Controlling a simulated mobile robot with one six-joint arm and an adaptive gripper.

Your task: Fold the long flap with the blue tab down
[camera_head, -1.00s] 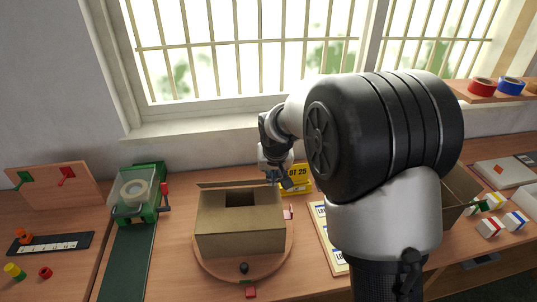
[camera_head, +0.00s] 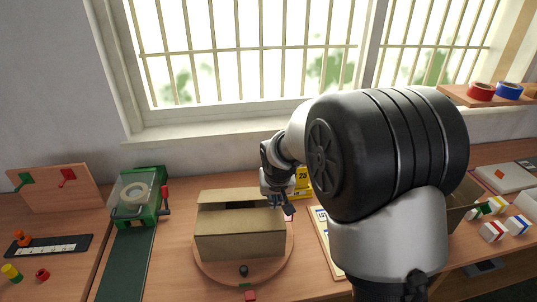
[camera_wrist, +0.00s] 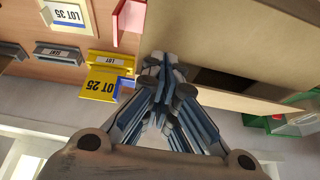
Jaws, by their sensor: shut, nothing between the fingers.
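An open cardboard box (camera_head: 238,243) stands on a round wooden turntable (camera_head: 213,275). Its far long flap (camera_head: 238,194) is tilted up along the back edge, with a dark opening (camera_head: 236,206) in front of it. The wrist view shows the box top (camera_wrist: 240,35) and the dark opening (camera_wrist: 212,79). My gripper (camera_head: 276,203) is shut and empty at the back right corner of the box; its fingers (camera_wrist: 160,85) overlap the flap's end in the wrist view, contact unclear. A small blue piece (camera_wrist: 125,88) shows beside the fingers; I cannot tell whether it is the flap's tab.
A pink tab (camera_wrist: 129,25) sticks out at the box's right side. A yellow LOT 25 sign (camera_wrist: 103,84) stands close behind my gripper. Another open box (camera_head: 463,203) is at the right, partly behind my arm.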

